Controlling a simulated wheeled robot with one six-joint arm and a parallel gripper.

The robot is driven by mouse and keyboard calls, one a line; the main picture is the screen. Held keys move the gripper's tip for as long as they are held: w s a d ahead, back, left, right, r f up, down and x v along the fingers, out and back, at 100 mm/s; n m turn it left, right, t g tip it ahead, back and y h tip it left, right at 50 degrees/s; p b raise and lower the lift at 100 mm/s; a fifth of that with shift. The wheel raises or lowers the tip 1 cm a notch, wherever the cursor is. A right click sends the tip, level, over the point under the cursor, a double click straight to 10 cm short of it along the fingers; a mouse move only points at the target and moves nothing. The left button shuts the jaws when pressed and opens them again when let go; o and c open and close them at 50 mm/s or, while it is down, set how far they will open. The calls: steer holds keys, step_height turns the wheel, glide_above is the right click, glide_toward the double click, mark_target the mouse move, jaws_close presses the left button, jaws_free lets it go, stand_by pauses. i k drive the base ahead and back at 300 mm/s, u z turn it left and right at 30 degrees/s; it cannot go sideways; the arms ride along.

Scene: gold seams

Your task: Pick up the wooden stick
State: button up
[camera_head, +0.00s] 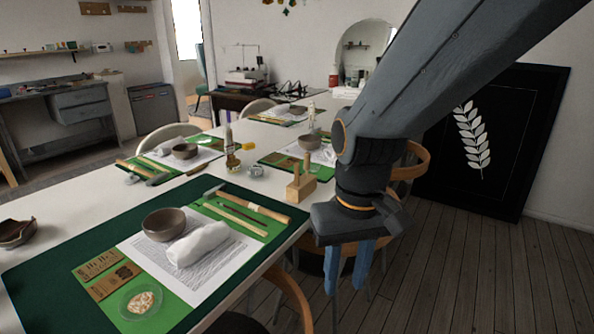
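A thin pale wooden stick (234,219) lies flat on the green mat at the right side of the nearest place setting. Beside it lie a thin dark stick (243,208) and a tool with a thicker wooden handle (262,213). My gripper (346,285) hangs with its blue fingers pointing down, to the right of the stick and past the table's right edge in the picture. The fingers are apart with nothing visible between them. The gripper does not touch the stick.
On the same mat are a grey-brown bowl (164,224), a white cloth-like bundle (198,244), and a small dish (141,300). A wooden block (300,187) stands near the table edge (309,226). Chairs stand below. Dark wooden floor (470,275) is open at right.

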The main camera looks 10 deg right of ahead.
mark_target(307, 155)
steer(key=z, duration=1.8)
steer(key=i, duration=1.9)
steer(key=u, duration=3.25)
steer(key=i, duration=0.5)
steer(key=u, duration=0.05)
